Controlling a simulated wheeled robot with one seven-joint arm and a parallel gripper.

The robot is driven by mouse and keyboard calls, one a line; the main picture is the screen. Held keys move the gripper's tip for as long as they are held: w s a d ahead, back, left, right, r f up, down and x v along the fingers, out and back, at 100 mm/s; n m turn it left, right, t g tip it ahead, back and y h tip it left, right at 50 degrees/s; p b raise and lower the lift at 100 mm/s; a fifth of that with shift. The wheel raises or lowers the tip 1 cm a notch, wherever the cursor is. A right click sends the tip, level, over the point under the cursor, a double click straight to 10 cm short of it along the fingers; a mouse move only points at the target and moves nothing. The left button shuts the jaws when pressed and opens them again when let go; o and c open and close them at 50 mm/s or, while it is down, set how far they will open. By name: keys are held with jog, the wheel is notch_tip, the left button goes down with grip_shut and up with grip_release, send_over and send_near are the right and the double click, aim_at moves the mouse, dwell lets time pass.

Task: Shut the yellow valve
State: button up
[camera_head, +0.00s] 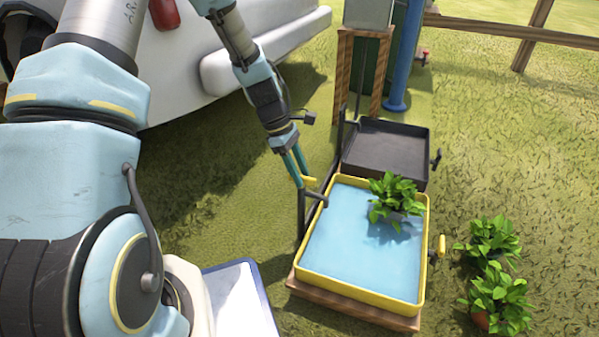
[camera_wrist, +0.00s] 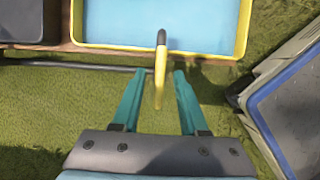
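A yellow valve handle (camera_head: 310,182) sits on a dark pipe at the left side of the yellow-rimmed tray (camera_head: 424,270), which holds blue water. My gripper (camera_head: 301,178) reaches down to this handle from the upper left. In the wrist view, the yellow handle (camera_wrist: 160,77) points back between the two teal fingers of my gripper (camera_wrist: 157,76). The fingers are apart, with a gap on each side of the handle. A dark spout (camera_wrist: 161,39) extends from it over the tray (camera_wrist: 100,46). Another yellow handle (camera_head: 441,245) is on the tray's right side.
A potted plant (camera_head: 394,190) stands in the yellow tray. A black tray (camera_head: 376,168) lies behind it. Two plants (camera_head: 494,237) (camera_head: 497,293) stand on the grass at right. A wooden stand (camera_head: 343,75) and blue post (camera_head: 403,60) are behind. Open grass lies left of the trays.

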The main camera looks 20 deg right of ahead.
grip_shut()
